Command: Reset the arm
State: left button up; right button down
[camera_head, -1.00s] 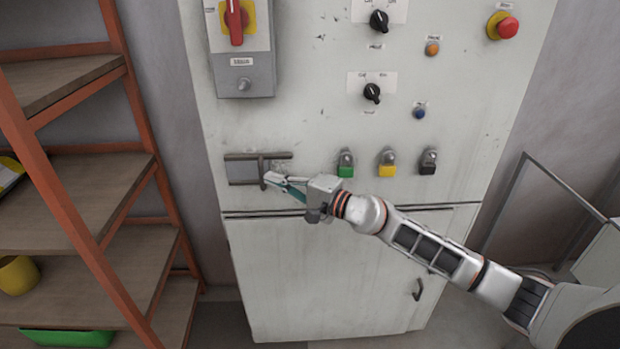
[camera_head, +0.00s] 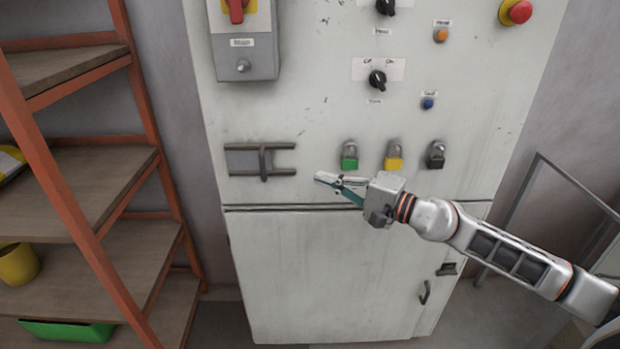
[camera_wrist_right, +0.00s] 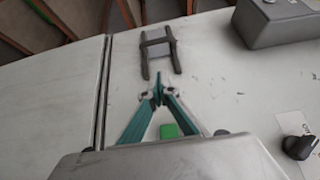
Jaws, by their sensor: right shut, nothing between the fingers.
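My right gripper (camera_head: 326,179) is in front of the pale control cabinet (camera_head: 300,270), its arm coming in from the right. Its fingers are shut with nothing between them. It is apart from the sliding latch (camera_head: 264,150), a dark bar on two rails, and sits to the right of it and slightly lower. In the right wrist view the shut fingertips (camera_wrist_right: 158,90) show, with the latch (camera_wrist_right: 158,50) beyond them. My left gripper is in neither view.
Green (camera_head: 349,162), yellow (camera_head: 394,162) and black (camera_head: 436,161) padlocks hang just above my right gripper. Knobs and a red emergency button (camera_head: 515,12) sit higher. An orange-framed shelf (camera_head: 75,185) stands at the left. A metal frame (camera_head: 575,190) stands at the right.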

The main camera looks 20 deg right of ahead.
jog(key=shift+s+d, duration=0.2)
jog(key=shift+s, duration=0.2)
jog(key=s+a+f+n+g+h, duration=0.1)
jog(key=s+f+n+h, duration=0.2)
jog(key=s+f, duration=0.6)
jog(key=s+f+n+g+h, duration=0.1)
jog(key=s+f+n+h, duration=0.2)
jog(key=f, duration=1.4)
jog(key=s+a+f+n+g+h, duration=0.1)
jog(key=s+f+n+h, duration=0.2)
jog(key=s+f+n, duration=0.5)
jog(key=s+f, duration=0.5)
jog(key=s, duration=0.3)
jog(key=shift+a, duration=0.35)
